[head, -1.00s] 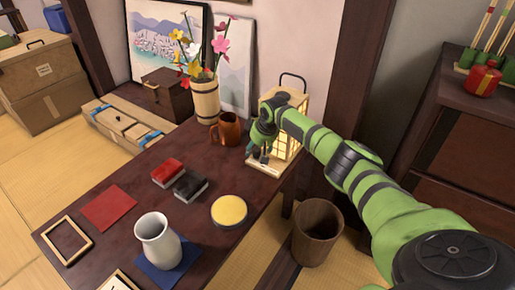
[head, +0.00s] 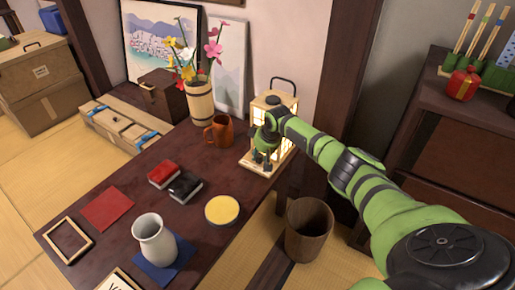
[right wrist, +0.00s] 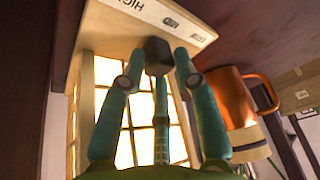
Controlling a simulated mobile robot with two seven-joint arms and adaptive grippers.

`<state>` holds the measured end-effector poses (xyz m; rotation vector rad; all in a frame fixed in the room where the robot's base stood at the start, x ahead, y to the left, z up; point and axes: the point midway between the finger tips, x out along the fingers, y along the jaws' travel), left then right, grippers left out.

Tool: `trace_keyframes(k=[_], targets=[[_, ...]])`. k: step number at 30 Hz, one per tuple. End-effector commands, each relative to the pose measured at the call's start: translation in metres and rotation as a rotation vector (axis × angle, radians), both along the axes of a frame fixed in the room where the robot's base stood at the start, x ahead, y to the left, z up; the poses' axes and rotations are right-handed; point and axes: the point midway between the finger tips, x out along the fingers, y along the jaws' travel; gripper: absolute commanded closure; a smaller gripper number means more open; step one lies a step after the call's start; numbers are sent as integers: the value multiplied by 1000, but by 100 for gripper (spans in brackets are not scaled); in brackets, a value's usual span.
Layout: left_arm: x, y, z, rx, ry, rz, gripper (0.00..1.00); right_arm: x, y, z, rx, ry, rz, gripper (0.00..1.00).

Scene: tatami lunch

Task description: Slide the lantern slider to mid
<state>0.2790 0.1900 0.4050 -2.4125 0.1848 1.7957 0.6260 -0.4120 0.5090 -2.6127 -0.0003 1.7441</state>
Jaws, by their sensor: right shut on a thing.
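The lit lantern (head: 289,104), with a pale wood frame and a dark top handle, stands at the right end of the dark table. Its glowing panes also show in the right wrist view (right wrist: 108,72). The base (right wrist: 120,28) carries the labels HIGH, MID and LOW. The dark slider knob (right wrist: 158,52) is between my right fingertips and appears level with MID. My right gripper (head: 262,160) is shut on the knob, low at the lantern's front. Its fingers partly hide the knob and, in the head view, part of the lantern. My left gripper is out of view.
A copper mug (head: 219,131) stands close left of the lantern, with the flower vase (head: 200,103) behind it. A yellow round tin (head: 222,209) and a white vase (head: 154,239) stand nearer. A wooden bin (head: 308,230) is right of the table.

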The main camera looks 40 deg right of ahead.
Motion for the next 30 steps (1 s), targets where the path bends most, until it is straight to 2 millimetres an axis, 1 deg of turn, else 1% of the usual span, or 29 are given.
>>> trace_keyframes(k=[4,11,12,13,25,30], targets=[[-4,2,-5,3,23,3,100,-2,1,-1,2,3,1,100],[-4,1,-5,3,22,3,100,-2,1,-2,2,3,1,100],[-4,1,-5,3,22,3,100,-2,1,-2,2,4,1,57],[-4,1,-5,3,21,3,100,-2,1,-2,2,3,1,46],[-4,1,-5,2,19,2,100,-2,0,1,1,1,0,46],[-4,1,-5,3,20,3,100,-7,-1,14,1,-1,1,46]])
